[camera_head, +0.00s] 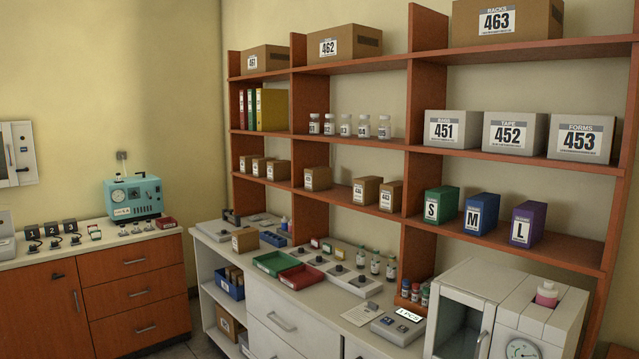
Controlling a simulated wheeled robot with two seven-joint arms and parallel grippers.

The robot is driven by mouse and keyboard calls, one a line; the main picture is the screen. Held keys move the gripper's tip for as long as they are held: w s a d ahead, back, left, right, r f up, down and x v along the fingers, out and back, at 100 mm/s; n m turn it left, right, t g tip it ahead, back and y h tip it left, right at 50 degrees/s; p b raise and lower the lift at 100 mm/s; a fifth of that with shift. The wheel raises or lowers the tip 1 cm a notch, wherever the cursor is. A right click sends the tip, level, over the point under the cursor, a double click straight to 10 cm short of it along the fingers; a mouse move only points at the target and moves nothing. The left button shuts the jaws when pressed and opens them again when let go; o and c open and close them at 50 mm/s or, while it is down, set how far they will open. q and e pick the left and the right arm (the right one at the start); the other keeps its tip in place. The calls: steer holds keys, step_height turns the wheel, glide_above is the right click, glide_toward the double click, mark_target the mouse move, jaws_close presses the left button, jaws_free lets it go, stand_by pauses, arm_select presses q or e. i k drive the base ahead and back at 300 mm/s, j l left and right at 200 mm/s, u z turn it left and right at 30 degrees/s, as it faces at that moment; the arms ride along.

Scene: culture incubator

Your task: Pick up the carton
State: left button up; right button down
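Several brown cartons are in view, and I cannot tell which one the task means. A small brown carton (245,240) with a white label stands alone on the white counter, left of the green tray. Small labelled cartons stand on the shelf above: one (318,178) in the middle bay, and two more, a left one (366,189) and a right one (390,195), close together. A further group of small cartons (278,170) stands in the left bay. Large cartons stand on top, including one marked 463 (507,22) and one marked 462 (344,43). Neither gripper is in view.
The counter (352,312) holds a green tray (275,263), a red tray (301,277), vials and a small white incubator (463,316) at right. Wooden shelves (345,65) overhang it. A teal device (134,197) stands on the left cabinet. Counter space near the lone carton is narrow.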

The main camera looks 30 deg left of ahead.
mark_target(317, 178)
steer(key=i+j+z, duration=0.1)
steer(key=j, duration=0.3)
steer(key=i+j+z, duration=0.1)
steer(key=i+j, duration=0.15)
steer(key=j, duration=0.2)
steer(key=i+j+z, duration=0.1)
steer(key=j, duration=0.35)
steer(key=i+j, duration=0.2)
steer(key=j, duration=0.3)
steer(key=i+j+z, duration=0.15)
steer(key=j, duration=0.3)
steer(key=i+j+z, duration=0.1)
steer(key=j, duration=0.35)
steer(key=i+j+z, duration=0.1)
steer(key=j, duration=0.4)
steer(key=i+j+z, duration=0.1)
steer(key=j, duration=0.4)
